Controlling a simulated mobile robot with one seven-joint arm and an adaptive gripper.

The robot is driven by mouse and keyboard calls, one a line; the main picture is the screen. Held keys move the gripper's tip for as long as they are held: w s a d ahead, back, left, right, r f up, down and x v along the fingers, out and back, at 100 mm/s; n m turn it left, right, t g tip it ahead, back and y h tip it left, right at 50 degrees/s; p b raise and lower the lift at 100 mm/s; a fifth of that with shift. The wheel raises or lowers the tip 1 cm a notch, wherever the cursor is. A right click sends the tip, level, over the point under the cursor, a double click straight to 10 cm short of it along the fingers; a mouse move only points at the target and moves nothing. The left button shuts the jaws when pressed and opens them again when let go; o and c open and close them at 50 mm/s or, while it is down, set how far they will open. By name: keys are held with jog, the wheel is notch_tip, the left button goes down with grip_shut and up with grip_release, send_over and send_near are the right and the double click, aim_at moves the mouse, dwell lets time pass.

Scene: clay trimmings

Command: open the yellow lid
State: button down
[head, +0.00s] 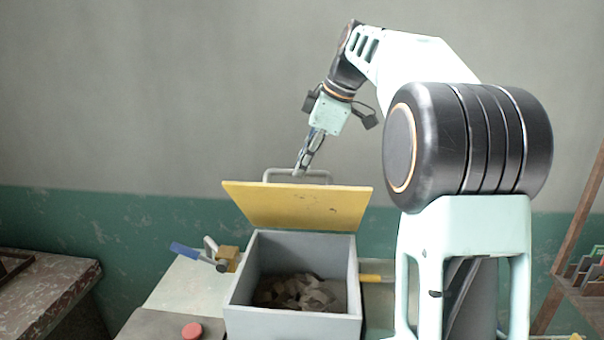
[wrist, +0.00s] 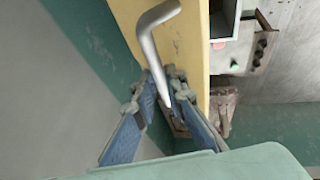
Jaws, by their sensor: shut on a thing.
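The yellow lid (head: 297,208) stands raised and tilted at the back of the grey box (head: 292,325), whose opening faces up uncovered. Brownish-grey clay scraps (head: 297,291) lie inside the box. A grey metal handle (head: 318,172) is on the lid's far side near its upper edge. My gripper (head: 300,170) reaches down from above and is shut on this handle. In the wrist view, the fingers of my gripper (wrist: 165,88) close around the lower part of the bent handle (wrist: 153,45), beside the yellow lid (wrist: 190,45). The exact finger contact is partly hidden.
A blue-handled metal clamp (head: 188,251) and a wooden block (head: 228,257) are left of the box. A red round knob (head: 192,330) is at the front left. A bench (head: 50,285) stands at far left, a rack (head: 585,268) at far right.

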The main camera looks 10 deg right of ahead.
jog(key=w+d+r, duration=0.1)
jog(key=w+d, duration=0.1)
jog(key=w, duration=0.4)
jog(key=shift+d+r, duration=0.2)
jog(key=shift+d, duration=0.05)
jog(key=shift+w, duration=0.15)
dwell(0.4)
jog(key=c, duration=2.4)
grip_release()
jog(key=o, duration=0.4)
jog(key=shift+w+d+f, duration=0.1)
jog(key=shift+w+f, duration=0.15)
jog(key=shift+w, duration=0.35)
jog(key=shift+o, duration=0.2)
jog(key=shift+s+r+p, duration=0.25)
jog(key=shift+r+p, duration=0.05)
jog(key=shift+r, duration=0.05)
jog(key=shift+r, duration=0.15)
